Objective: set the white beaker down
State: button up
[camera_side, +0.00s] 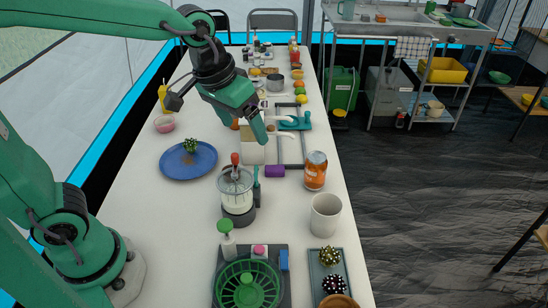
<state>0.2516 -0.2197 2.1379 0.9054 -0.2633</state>
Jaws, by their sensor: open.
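A white beaker (326,216) stands upright on the white table (140,215), near its right edge. My green gripper (258,128) is farther back, above the middle of the table, and points down. It is open, and the beaker is well apart from it, nearer the camera and to the right. The gap between the fingers is hard to see from this side. A white carton-like thing (251,150) stands just below the gripper and is partly hidden by it; I cannot tell whether they touch.
An orange can (315,170) stands behind the beaker. A blender-like jar (236,190) is to its left, and a tray with dotted balls (318,262) is in front. A blue plate (175,168) lies left. Bare table shows at the front left.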

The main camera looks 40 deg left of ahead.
jog(key=s+a+t, duration=0.2)
jog(key=s+a, duration=0.6)
jog(key=s, duration=0.3)
jog(key=shift+a+y, duration=0.3)
jog(key=shift+y, duration=0.1)
jog(key=shift+s, duration=0.1)
